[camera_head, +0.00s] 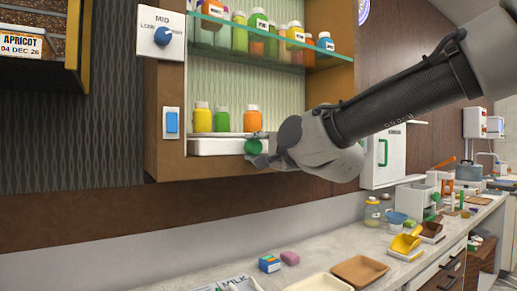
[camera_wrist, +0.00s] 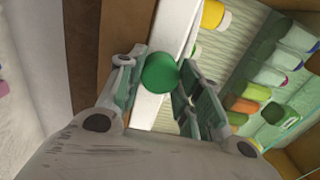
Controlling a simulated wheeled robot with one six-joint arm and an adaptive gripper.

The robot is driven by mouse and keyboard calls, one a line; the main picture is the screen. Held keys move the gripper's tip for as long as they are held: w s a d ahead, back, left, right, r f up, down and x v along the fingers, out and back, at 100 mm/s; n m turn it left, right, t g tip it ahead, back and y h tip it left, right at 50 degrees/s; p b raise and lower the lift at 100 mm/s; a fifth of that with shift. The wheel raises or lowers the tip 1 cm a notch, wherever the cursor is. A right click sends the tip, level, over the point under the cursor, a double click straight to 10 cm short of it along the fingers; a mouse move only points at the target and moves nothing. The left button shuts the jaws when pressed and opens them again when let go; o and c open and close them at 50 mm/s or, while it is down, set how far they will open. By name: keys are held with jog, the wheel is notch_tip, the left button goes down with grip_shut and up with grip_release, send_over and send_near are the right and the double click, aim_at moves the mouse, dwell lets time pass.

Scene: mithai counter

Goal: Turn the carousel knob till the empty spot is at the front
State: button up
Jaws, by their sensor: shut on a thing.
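The green round carousel knob (camera_head: 253,147) sits at the front of a white base (camera_head: 212,146) in the lower part of a wall cabinet. My gripper (camera_head: 262,149) reaches in from the right and is shut on the knob. In the wrist view the green knob (camera_wrist: 159,73) shows between the two fingers of my gripper (camera_wrist: 165,88). Above the base stand a yellow bottle (camera_head: 202,118), a green bottle (camera_head: 222,120) and an orange bottle (camera_head: 252,119). The right part of the base is hidden behind my gripper, so I cannot tell where the empty spot is.
A glass shelf (camera_head: 270,45) above holds several coloured bottles. A blue switch (camera_head: 172,122) is on the cabinet's left side, with a dial marked MID (camera_head: 164,36) above it. The counter below holds a brown tray (camera_head: 358,270), a white tray (camera_head: 320,284) and small boxes.

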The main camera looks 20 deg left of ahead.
jog(key=shift+m, duration=0.7)
jog(key=shift+f+m, duration=0.1)
jog(key=shift+m, duration=0.2)
jog(key=o, duration=1.1)
jog(key=shift+c, duration=0.2)
jog(key=v, duration=1.2)
